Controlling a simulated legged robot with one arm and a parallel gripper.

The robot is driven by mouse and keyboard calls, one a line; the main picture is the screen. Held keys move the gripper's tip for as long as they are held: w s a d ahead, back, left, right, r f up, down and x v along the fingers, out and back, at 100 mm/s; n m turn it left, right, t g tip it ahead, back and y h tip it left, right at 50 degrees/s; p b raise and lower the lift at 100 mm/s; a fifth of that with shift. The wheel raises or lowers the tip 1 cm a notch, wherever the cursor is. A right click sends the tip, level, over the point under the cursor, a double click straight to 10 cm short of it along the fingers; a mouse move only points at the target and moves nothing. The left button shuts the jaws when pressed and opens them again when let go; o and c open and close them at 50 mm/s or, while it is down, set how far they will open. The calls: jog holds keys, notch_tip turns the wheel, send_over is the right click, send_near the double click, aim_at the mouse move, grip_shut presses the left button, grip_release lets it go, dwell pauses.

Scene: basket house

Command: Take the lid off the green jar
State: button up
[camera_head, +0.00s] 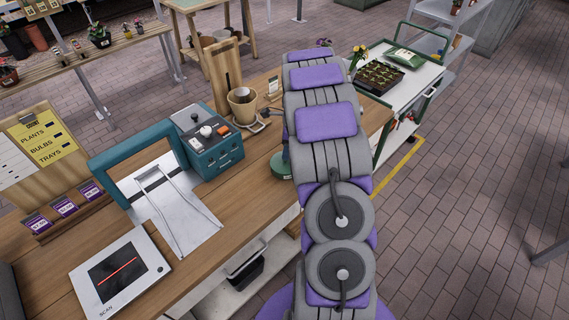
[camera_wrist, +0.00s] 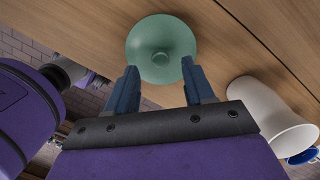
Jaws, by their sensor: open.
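The green jar (camera_wrist: 160,28) shows in the wrist view at top centre, with its round lid and small knob (camera_wrist: 160,58) facing me. The lid appears to be on the jar. My gripper (camera_wrist: 159,66) is open, its two blue-grey fingers apart on the left and right of the knob, with nothing visibly held. I cannot tell whether a finger touches the lid. In the head view, part of the green jar (camera_head: 281,167) shows on the wooden counter beside my arm, which hides the rest of it.
A white flared vessel (camera_wrist: 265,112) and a blue-rimmed item (camera_wrist: 302,157) are right of the jar in the wrist view. In the head view, a teal register (camera_head: 215,155), a tan pot (camera_head: 242,105) and a scanner (camera_head: 118,275) occupy the counter (camera_head: 215,265). A plant cart (camera_head: 408,85) stands beyond.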

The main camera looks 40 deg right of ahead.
aim_at(281, 167)
jog(key=f, duration=0.3)
jog(key=shift+w+f+b, duration=0.25)
jog(key=shift+f+b, duration=0.05)
jog(key=shift+a, duration=0.1)
jog(key=shift+c, duration=0.4)
jog(key=shift+a, duration=0.1)
jog(key=shift+c, duration=1.4)
grip_shut()
